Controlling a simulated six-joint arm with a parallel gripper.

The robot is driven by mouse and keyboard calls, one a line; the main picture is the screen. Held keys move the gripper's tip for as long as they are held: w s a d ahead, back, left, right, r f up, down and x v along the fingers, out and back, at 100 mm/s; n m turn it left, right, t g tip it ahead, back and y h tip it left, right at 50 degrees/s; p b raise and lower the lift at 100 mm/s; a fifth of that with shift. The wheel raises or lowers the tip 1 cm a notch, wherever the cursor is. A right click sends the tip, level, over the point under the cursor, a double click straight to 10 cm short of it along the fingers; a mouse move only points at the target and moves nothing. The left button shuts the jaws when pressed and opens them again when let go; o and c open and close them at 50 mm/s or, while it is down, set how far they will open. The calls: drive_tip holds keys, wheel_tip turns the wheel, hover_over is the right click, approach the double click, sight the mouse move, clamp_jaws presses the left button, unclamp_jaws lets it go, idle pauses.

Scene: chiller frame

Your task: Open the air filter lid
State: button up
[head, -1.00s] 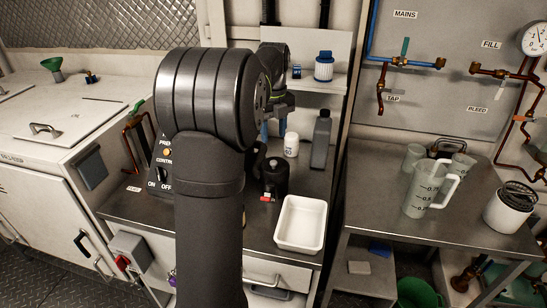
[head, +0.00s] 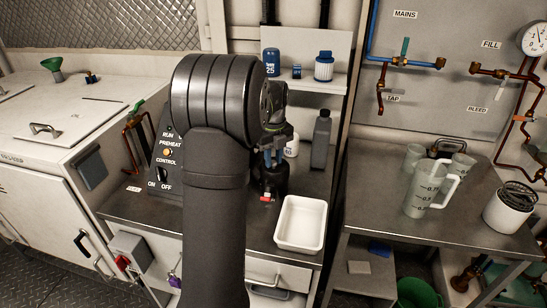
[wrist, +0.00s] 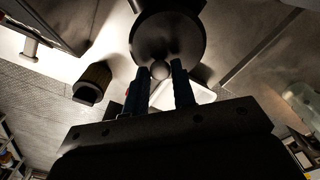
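The air filter housing (head: 270,184) is a dark canister on the steel counter, with a small red part (head: 266,198) low on its front. In the wrist view its round black lid (wrist: 168,35) looks closed and has a small knob (wrist: 160,70) on top. My gripper (head: 271,158) points down over the housing. In the wrist view my gripper (wrist: 160,72) is open, with its two blue fingers apart and the knob showing between their tips. I cannot tell whether they touch it. My arm hides part of the counter in the head view.
An empty white tray (head: 301,223) stands close in front and right of the housing. A grey bottle (head: 321,140) and a white bottle (head: 292,146) stand behind. The control box (head: 166,163) is on the left. A shelf (head: 312,86) holds blue filters above.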

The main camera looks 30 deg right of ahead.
clamp_jaws()
